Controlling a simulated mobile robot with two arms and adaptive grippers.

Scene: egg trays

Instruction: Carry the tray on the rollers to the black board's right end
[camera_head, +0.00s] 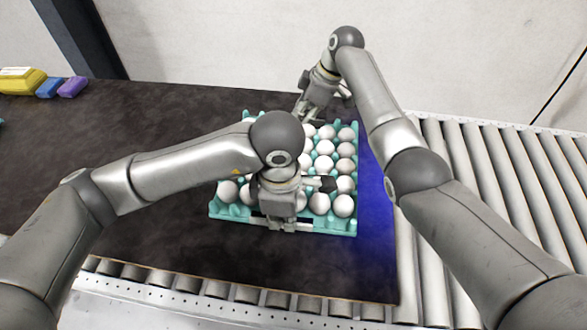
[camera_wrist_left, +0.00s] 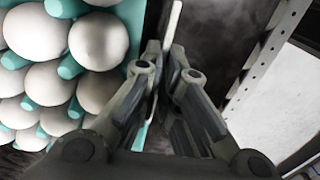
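The teal egg tray (camera_head: 330,227), full of white eggs, lies on the black board (camera_head: 150,225) near its right end, beside a blue patch (camera_head: 377,210). My left gripper (camera_head: 282,222) is at the tray's front edge. In the left wrist view my left gripper (camera_wrist_left: 168,62) has its fingers close together beside the teal tray (camera_wrist_left: 133,25); I cannot tell whether the rim is between them. My right gripper (camera_head: 303,112) is at the tray's back edge, its fingers mostly hidden. My left forearm hides part of the tray and eggs.
Rollers (camera_head: 500,190) run on the right, past the board's edge, with no tray on the part I see. A yellow carton (camera_head: 22,82), a blue carton (camera_head: 50,88) and a purple carton (camera_head: 73,87) stand at the back left.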

